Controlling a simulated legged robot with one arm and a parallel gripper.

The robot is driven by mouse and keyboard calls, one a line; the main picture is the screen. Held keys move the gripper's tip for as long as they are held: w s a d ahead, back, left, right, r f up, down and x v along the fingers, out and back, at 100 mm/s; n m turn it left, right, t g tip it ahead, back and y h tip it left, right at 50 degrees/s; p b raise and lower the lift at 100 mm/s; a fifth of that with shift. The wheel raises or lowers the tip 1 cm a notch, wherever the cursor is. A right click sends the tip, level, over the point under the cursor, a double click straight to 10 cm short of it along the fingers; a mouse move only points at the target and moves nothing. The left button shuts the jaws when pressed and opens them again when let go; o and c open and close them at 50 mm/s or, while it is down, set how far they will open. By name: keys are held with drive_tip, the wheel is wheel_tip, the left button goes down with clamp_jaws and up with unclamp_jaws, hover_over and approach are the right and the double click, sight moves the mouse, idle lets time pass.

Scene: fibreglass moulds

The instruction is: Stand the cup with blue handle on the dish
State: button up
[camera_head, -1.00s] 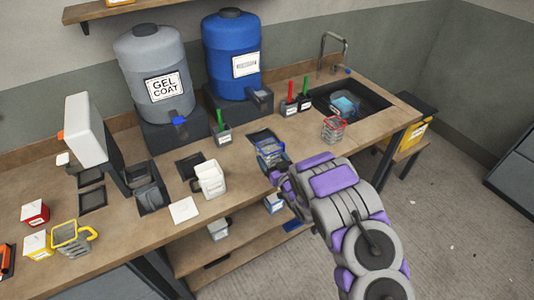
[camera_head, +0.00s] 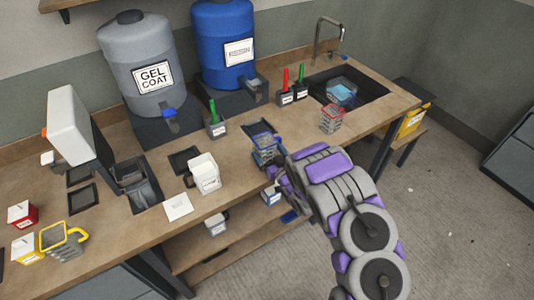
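The clear cup with blue handle and blue rim (camera_head: 265,148) stands near the front edge of the wooden bench, right of centre. My gripper (camera_head: 274,171) is at its near side, at the bench edge. The gripper is small and partly hidden by my arm, so I cannot tell whether its fingers are open or touch the cup. A dark square dish (camera_head: 257,128) lies just behind the cup, partly hidden by it. Another dark square dish (camera_head: 184,160) lies further left.
A white jug (camera_head: 205,175) stands left of the cup. A clear cup with red rim (camera_head: 331,119) stands to the right, before the sink (camera_head: 358,88). A yellow-handled cup (camera_head: 62,241) is at far left. Grey (camera_head: 146,65) and blue drums (camera_head: 224,45) stand behind.

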drive_tip(key=shift+r, duration=0.1)
drive_tip(key=shift+s+d, duration=0.2)
drive_tip(key=shift+s, duration=0.5)
drive_tip(key=v, duration=1)
drive_tip(key=shift+s+d, duration=0.15)
